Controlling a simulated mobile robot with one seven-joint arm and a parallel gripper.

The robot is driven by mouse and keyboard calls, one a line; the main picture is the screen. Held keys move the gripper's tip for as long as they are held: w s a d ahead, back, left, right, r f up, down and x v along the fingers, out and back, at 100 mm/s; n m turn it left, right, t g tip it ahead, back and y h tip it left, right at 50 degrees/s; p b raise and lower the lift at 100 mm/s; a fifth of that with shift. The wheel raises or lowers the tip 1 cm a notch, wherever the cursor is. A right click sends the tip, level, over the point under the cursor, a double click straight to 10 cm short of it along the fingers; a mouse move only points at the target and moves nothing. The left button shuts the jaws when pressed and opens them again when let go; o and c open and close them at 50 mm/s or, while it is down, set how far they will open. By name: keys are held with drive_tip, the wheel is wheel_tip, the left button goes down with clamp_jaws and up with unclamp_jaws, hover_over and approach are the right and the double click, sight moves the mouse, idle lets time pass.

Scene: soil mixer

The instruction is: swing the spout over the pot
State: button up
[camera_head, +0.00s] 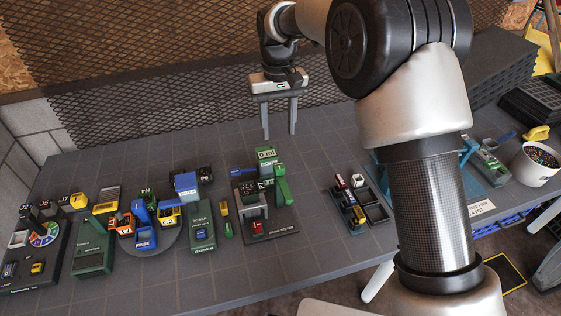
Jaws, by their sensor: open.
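My gripper (280,134) is open and empty. Its two fingers point down above the back of the table, behind and apart from the small devices. A white pot-like bucket (533,172) with dark, grainy contents stands at the far right. Near it is a green and grey device (487,160) on a blue base (488,194), partly hidden by my arm. A blue upright part (467,151) shows beside my arm there. I cannot tell for sure which part is the spout, or whether the bucket is the task's pot.
Several small devices crowd the table's left and middle, including a grey stand (249,203) with a green block. A black compartment tray (374,205) holds small coloured pieces. Black mesh (190,97) runs behind the table. The grey tabletop (325,150) is clear right of my gripper.

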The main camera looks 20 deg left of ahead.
sight(279, 165)
wheel_tip(279, 165, down, 13)
drive_tip(key=shift+f, duration=0.15)
clamp_jaws()
idle(0.4)
